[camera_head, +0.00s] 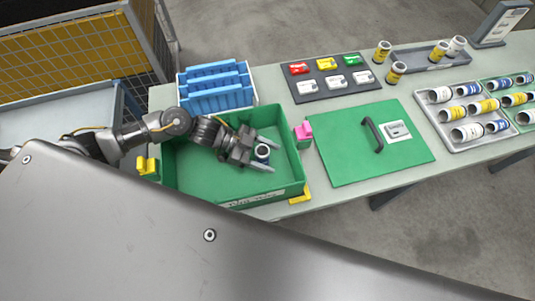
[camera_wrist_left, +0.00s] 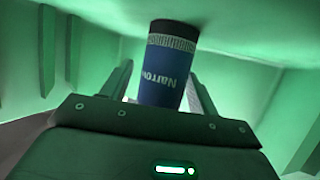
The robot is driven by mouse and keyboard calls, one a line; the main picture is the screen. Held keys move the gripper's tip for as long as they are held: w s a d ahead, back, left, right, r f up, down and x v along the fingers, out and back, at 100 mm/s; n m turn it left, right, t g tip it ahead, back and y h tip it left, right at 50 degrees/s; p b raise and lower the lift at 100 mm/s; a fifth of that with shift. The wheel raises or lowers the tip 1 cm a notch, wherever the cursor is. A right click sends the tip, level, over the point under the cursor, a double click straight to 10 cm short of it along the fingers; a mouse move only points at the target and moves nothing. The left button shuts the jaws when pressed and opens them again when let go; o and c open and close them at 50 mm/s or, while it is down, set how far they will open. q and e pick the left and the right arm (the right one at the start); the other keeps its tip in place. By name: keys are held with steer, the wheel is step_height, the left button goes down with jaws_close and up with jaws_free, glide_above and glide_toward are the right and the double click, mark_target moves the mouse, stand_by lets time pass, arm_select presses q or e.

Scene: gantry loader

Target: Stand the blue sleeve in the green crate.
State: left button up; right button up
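The blue sleeve (camera_head: 262,153) is in the green crate (camera_head: 185,185), near its right wall, with its round open end facing up. In the left wrist view the sleeve (camera_wrist_left: 168,75) is a blue cylinder with a dark end band and upside-down lettering, the band against the crate's green surface. It looks upright. My left gripper (camera_head: 266,155) reaches into the crate, its two fingers on either side of the sleeve. The wrist view shows a gap between the left finger and the sleeve, so the gripper looks open around it. My right gripper is not in view.
A blue-slotted white rack (camera_head: 216,104) stands behind the crate. A green lid (camera_head: 345,160) with a handle lies to the right. Trays of labelled sleeves (camera_head: 447,142) are farther right. The crate's left floor is clear.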

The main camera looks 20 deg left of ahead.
arm_select(q)
steer(key=shift+r, duration=0.1)
steer(key=b+v, duration=0.1)
steer(key=v, duration=0.5)
steer(key=shift+a+r+b, duration=0.1)
steer(key=shift+a+b, duration=0.3)
steer(key=shift+a+r, duration=0.3)
